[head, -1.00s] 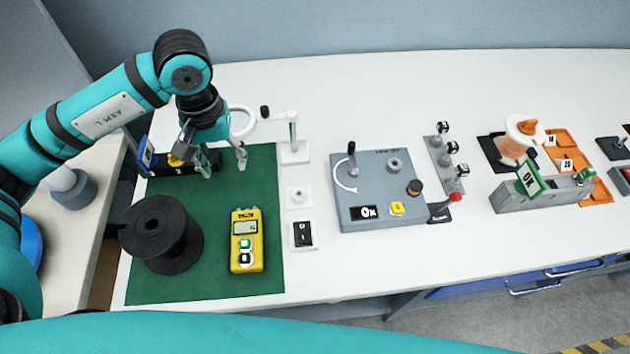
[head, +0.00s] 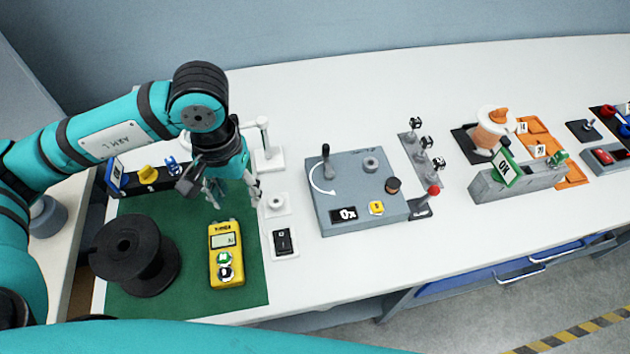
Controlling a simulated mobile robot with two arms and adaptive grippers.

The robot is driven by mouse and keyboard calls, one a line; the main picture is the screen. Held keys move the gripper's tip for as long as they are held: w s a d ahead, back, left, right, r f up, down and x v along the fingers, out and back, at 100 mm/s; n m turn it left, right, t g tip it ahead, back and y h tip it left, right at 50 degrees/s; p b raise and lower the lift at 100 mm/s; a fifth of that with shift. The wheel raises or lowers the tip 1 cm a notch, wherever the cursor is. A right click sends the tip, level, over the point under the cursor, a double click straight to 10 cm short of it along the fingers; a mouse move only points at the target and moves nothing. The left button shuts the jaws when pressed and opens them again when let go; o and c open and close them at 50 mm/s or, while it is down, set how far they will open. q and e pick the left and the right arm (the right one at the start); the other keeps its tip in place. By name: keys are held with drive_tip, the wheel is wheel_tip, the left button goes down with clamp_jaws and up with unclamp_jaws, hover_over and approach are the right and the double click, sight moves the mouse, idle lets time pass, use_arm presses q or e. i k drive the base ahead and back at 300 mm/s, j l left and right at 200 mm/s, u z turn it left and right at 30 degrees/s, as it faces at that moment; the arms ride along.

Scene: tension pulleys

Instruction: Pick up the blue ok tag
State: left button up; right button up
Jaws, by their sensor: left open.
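A blue tag (head: 116,173) with a white face stands upright at the left end of a black rack (head: 147,186), at the back left of the green mat. Its lettering is too small to read. My left gripper (head: 235,198) is open and empty, pointing down over the mat's back right part. It is to the right of the tag and clear of it. A green tag marked OK (head: 505,168) stands in a grey holder (head: 520,184) far to the right. My right gripper is not in view.
The rack also holds a yellow piece (head: 147,173) and a blue piece (head: 172,166). A black spool (head: 135,255) and a yellow meter (head: 226,254) are on the green mat (head: 190,300). A grey panel (head: 350,205) stands right of the mat.

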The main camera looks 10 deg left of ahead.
sight(116, 177)
drive_tip(key=z, duration=0.4)
drive_tip(key=k, duration=1.5)
